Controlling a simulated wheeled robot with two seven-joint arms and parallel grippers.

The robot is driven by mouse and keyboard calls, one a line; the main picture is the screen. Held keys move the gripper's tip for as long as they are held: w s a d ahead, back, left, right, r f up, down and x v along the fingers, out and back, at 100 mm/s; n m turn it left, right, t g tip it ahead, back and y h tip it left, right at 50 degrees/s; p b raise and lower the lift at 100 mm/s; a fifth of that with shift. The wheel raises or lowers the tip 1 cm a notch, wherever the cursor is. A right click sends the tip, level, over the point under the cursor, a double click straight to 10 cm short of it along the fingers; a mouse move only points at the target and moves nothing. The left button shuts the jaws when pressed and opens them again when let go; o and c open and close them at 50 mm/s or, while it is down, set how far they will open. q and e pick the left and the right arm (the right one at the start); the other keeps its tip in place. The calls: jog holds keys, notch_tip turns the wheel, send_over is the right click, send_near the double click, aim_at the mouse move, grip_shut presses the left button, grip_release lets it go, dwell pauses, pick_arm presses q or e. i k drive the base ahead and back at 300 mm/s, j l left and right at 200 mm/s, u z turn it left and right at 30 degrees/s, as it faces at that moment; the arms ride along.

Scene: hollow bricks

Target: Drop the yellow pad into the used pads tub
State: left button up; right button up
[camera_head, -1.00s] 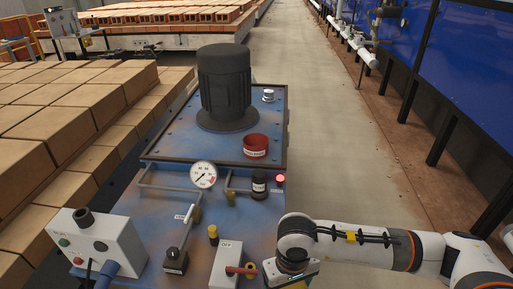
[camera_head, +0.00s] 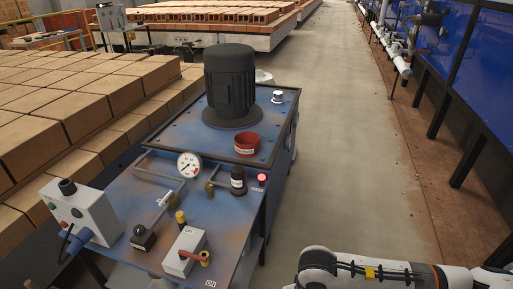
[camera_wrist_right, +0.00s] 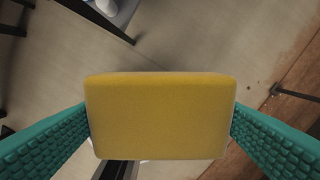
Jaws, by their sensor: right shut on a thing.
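The yellow pad (camera_wrist_right: 160,118) is held between the two teal fingers of my right gripper (camera_wrist_right: 161,116) in the right wrist view. The gripper is shut on it, with floor behind and below. In the head view my right arm shows at the bottom right, over the floor beside the machine; its gripper and the pad are out of that view. A small red tub (camera_head: 246,146) with a white label stands on the blue machine top, in front of the black motor. The label is too small to read. My left gripper is not in view.
The blue machine (camera_head: 190,135) carries a black motor (camera_head: 230,85), a pressure gauge (camera_head: 189,165), a black knob (camera_head: 238,180), a red lamp (camera_head: 262,179) and a grey control box (camera_head: 83,212). Stacked bricks (camera_head: 75,105) stand left. The aisle floor (camera_head: 340,120) is clear.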

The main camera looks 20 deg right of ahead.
aim_at(250, 150)
jog(key=i+l+u, duration=0.1)
jog(key=l+u, duration=0.2)
jog(key=l, duration=0.5)
jog(key=l+u, duration=0.3)
jog(key=l, duration=0.55)
jog(key=i+l+u, duration=0.15)
jog(key=i+l, duration=0.15)
jog(key=i+l+u, duration=0.25)
jog(key=i+l, duration=0.25)
jog(key=l, duration=0.2)
jog(key=i+l+u, duration=0.15)
jog(key=l, duration=0.25)
jog(key=i+l+u, duration=0.15)
jog(key=l, duration=0.25)
jog(key=i, duration=0.1)
